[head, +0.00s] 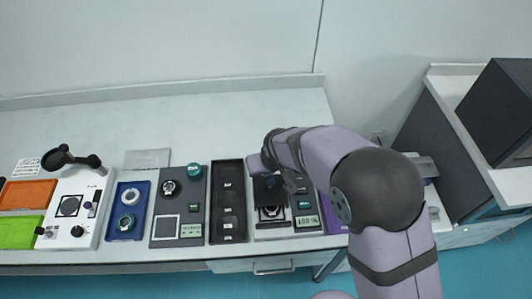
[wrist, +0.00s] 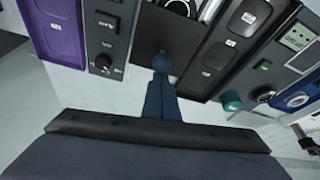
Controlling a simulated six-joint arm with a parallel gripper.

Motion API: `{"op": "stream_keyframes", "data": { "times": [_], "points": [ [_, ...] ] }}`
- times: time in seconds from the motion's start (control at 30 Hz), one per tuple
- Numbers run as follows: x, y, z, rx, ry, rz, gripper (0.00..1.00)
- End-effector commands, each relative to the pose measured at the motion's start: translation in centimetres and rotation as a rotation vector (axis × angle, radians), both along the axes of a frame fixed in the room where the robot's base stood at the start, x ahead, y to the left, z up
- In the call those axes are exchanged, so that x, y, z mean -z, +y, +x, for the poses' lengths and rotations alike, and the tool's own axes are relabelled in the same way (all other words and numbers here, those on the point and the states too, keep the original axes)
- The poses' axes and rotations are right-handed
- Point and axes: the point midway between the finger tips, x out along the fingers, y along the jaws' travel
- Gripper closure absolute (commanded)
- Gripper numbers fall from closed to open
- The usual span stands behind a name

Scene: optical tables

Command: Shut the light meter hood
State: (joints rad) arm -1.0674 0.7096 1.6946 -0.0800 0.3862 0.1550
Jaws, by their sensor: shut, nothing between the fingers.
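The light meter appears to be the white-edged unit (head: 272,235) below my arm in the head view, with a dark square recess and a round part in it. Its hood seems to be the dark panel (head: 262,193) at the unit's far end, partly behind my gripper. The panel (wrist: 185,37) also fills the top middle of the wrist view, with the round silver part beyond it. My gripper (wrist: 162,60) is shut and empty, its blue fingertips over or against the panel; contact cannot be told. It also shows in the head view (head: 270,183).
A black tray (head: 228,166) with several compartments stands left of the unit. A control box (head: 307,222) with a green display and a purple tray (head: 332,219) stand right. Farther left are a grey panel (head: 165,240) and a blue tray (head: 122,233). The table behind is clear.

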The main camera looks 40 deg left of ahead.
Motion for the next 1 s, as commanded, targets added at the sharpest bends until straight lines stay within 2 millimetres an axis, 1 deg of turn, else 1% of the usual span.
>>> {"op": "stream_keyframes", "data": {
  "times": [0.03,0.2,0.4,0.83,1.0],
  "points": [
    [0.2,-0.7,-0.7,-0.002,0.001,-0.002,1.0],
    [0.2,-2.6,-2.6,-0.002,0.0,-0.001,1.0],
    [0.1,-3.8,-3.8,-0.001,0.002,-0.001,1.0],
    [0.3,-4.2,-4.0,0.0,0.007,-0.012,1.0],
    [0.2,-3.6,-3.6,-0.001,0.006,-0.012,1.0]
  ]
}}
